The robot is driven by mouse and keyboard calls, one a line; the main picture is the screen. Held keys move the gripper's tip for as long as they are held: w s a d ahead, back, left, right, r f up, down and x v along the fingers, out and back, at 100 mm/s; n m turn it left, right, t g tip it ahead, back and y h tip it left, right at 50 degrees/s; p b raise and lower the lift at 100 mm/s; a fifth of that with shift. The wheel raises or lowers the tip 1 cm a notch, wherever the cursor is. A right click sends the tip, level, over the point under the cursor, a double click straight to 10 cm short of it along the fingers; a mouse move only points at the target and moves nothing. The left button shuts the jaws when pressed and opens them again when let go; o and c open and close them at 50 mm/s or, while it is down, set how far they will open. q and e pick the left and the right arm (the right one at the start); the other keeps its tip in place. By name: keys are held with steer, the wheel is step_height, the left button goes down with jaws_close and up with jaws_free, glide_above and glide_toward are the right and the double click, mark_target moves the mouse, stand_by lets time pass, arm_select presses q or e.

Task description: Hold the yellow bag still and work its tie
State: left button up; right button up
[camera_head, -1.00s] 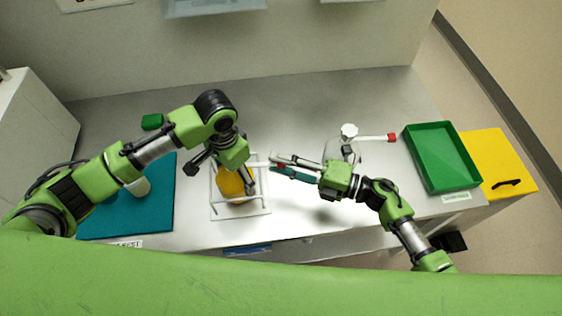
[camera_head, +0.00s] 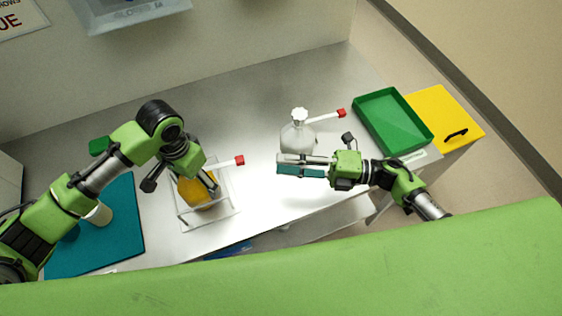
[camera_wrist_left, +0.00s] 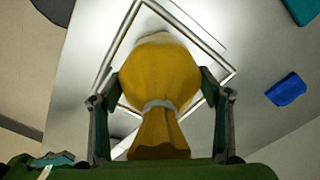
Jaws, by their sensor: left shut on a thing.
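The yellow bag (camera_head: 194,194) sits inside a white frame stand (camera_head: 207,221). My left gripper (camera_head: 184,187) is shut on the bag, one finger on each side. In the left wrist view the bag (camera_wrist_left: 160,75) bulges between the fingers, and a pale tie (camera_wrist_left: 159,104) rings its neck below the bulge. The neck flares out toward the gripper's palm. My right gripper (camera_head: 278,165) looks open and empty, its fingers pointing left, apart from the bag. A white rod with a red end (camera_head: 240,160) sticks out from the stand toward the right gripper.
A clear flask (camera_head: 298,138) with a white cap and another red-ended rod (camera_head: 341,113) stands behind the right gripper. A green tray (camera_head: 361,105) and a yellow panel (camera_head: 433,106) are at the right. A teal mat (camera_head: 120,238) lies at the left. The bench behind the bag is clear.

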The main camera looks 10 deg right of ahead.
arm_select(q)
steer(key=o, duration=1.5)
steer(key=shift+r, duration=0.15)
